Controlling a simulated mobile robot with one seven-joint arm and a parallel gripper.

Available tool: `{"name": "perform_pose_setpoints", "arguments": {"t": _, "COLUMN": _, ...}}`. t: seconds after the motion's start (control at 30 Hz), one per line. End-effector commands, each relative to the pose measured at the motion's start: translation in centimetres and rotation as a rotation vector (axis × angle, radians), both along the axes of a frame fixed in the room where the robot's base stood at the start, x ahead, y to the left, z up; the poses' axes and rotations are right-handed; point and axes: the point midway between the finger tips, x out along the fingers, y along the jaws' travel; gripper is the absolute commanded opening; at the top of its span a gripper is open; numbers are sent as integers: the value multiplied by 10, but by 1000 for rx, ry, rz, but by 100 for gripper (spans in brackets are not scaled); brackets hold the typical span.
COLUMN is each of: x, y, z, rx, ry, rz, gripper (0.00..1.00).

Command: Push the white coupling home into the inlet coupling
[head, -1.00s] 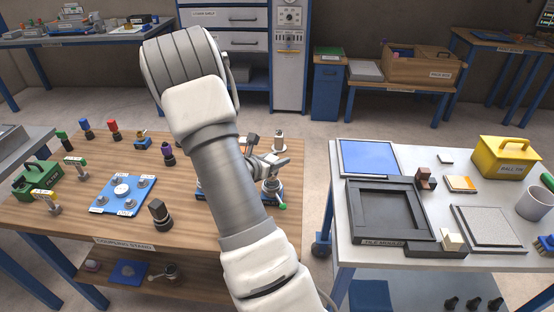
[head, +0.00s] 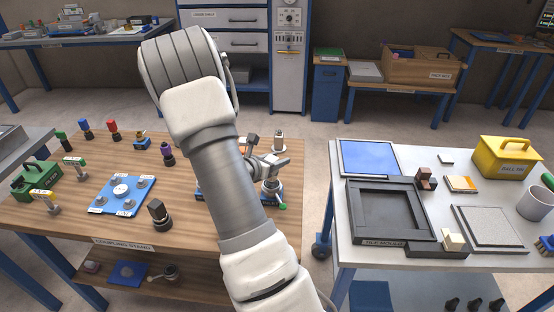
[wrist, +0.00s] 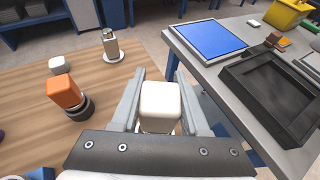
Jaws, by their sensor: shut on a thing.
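The white coupling (wrist: 160,100) is a rounded white block. It sits between the two fingers of my gripper (wrist: 160,98) in the wrist view, and my gripper is shut on it. Its lower end is hidden by the gripper's front plate. I cannot tell which part is the inlet coupling or whether the white coupling touches it. In the head view, my arm hides the white coupling. Grey metal parts (head: 274,167) and a blue base show beside my arm at the right of the wooden coupling stand (head: 110,226).
An orange-topped fitting (wrist: 65,92) on a dark base and a grey upright fitting (wrist: 111,46) stand left of my gripper. A blue plate (head: 133,207) with several small fittings lies left of my arm. A grey table (head: 340,250) with a black frame stands at right, across a gap.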

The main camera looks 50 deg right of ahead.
Motion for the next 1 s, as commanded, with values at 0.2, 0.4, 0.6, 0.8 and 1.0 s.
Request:
{"name": "perform_pose_setpoints", "arguments": {"t": 0.2, "x": 0, "y": 0, "z": -7, "rx": -1, "ry": 0, "rz": 0, "gripper": 0}}
{"name": "perform_pose_setpoints", "arguments": {"t": 0.4, "x": 0, "y": 0, "z": -12, "rx": -1, "ry": 0, "rz": 0, "gripper": 0}}
{"name": "perform_pose_setpoints", "arguments": {"t": 0.6, "x": 0, "y": 0, "z": -17, "rx": -1, "ry": 0, "rz": 0, "gripper": 0}}
{"name": "perform_pose_setpoints", "arguments": {"t": 0.8, "x": 0, "y": 0, "z": -22, "rx": -1, "ry": 0, "rz": 0, "gripper": 0}}
{"name": "perform_pose_setpoints", "arguments": {"t": 1.0, "x": 0, "y": 0, "z": -27, "rx": -1, "ry": 0, "rz": 0, "gripper": 0}}
